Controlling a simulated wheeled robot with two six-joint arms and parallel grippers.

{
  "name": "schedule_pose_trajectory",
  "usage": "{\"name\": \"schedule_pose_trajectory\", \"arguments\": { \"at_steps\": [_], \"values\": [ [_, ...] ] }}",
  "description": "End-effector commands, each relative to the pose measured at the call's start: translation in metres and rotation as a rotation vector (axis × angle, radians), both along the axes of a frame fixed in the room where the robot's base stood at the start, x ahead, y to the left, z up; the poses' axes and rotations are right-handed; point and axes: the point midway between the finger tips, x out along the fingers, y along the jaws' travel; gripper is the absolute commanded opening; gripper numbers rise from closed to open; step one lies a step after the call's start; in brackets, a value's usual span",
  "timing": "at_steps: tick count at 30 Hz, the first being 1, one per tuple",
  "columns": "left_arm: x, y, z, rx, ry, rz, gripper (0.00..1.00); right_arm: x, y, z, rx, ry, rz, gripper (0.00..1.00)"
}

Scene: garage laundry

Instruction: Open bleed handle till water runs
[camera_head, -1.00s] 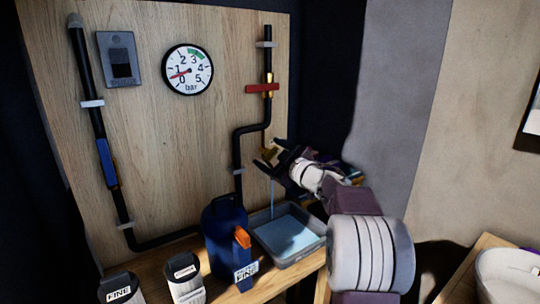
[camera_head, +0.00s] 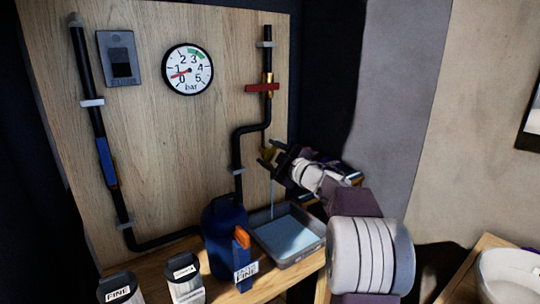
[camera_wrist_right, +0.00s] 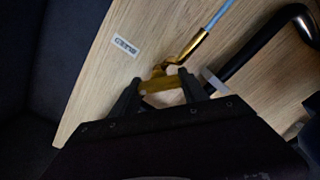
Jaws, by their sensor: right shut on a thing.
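My right gripper (camera_head: 272,156) is shut on the brass bleed handle, which shows between its fingers in the right wrist view (camera_wrist_right: 162,84). In the head view the gripper largely hides the handle. A brass spout (camera_wrist_right: 190,46) sits just beyond the handle. A thin pale-blue stream of water (camera_head: 273,196) runs from it down into the grey tray (camera_head: 290,264), which holds blue water. The pressure gauge (camera_head: 188,70) on the wooden board has its red needle between 0 and 1 bar. My left gripper is not in view.
A red lever (camera_head: 262,88) lies across the right pipe, and a blue lever (camera_head: 105,162) lies along the left pipe. A dark blue canister (camera_head: 222,240) stands beside the tray. Two labelled bottles stand at the front left. A white basin (camera_head: 512,275) is at the lower right.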

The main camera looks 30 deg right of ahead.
Motion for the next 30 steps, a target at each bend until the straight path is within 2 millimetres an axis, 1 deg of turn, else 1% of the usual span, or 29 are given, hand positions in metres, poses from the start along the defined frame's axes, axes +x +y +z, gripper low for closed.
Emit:
{"name": "schedule_pose_trajectory", "arguments": {
  "at_steps": [2, 3, 4, 5, 13, 15, 17, 24, 26, 27, 30],
  "values": [
    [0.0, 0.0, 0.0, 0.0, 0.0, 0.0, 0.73, 0.0, 0.0, -0.001, 0.001, 0.002, 0.001, 0.1],
    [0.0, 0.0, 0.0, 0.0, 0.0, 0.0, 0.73, 0.0, 0.0, -0.001, 0.001, 0.002, 0.001, 0.62],
    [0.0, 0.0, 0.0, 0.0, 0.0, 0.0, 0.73, 0.0, 0.0, -0.001, 0.001, 0.002, 0.001, 0.7],
    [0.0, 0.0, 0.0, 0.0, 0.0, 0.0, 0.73, 0.0, 0.0, -0.001, 0.001, 0.002, 0.001, 0.73],
    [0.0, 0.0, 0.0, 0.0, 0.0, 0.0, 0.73, -0.001, 0.0, 0.0, 0.002, 0.001, 0.001, 0.73],
    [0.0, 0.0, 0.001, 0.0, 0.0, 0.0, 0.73, -0.005, -0.001, 0.001, 0.002, 0.001, -0.001, 0.73],
    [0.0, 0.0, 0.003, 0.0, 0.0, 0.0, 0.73, -0.015, -0.002, 0.002, 0.001, 0.0, -0.001, 0.73],
    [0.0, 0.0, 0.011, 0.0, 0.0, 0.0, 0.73, -0.068, -0.006, 0.002, 0.001, 0.0, -0.004, 0.73],
    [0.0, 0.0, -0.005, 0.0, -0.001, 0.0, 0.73, -0.078, -0.007, -0.006, -0.002, -0.003, -0.003, 0.73],
    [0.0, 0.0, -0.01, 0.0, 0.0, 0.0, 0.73, -0.082, -0.007, -0.006, -0.002, -0.003, -0.001, 0.73],
    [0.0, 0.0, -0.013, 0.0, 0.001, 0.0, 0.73, -0.089, -0.007, -0.003, -0.001, 0.001, -0.001, 0.73]
  ]
}}
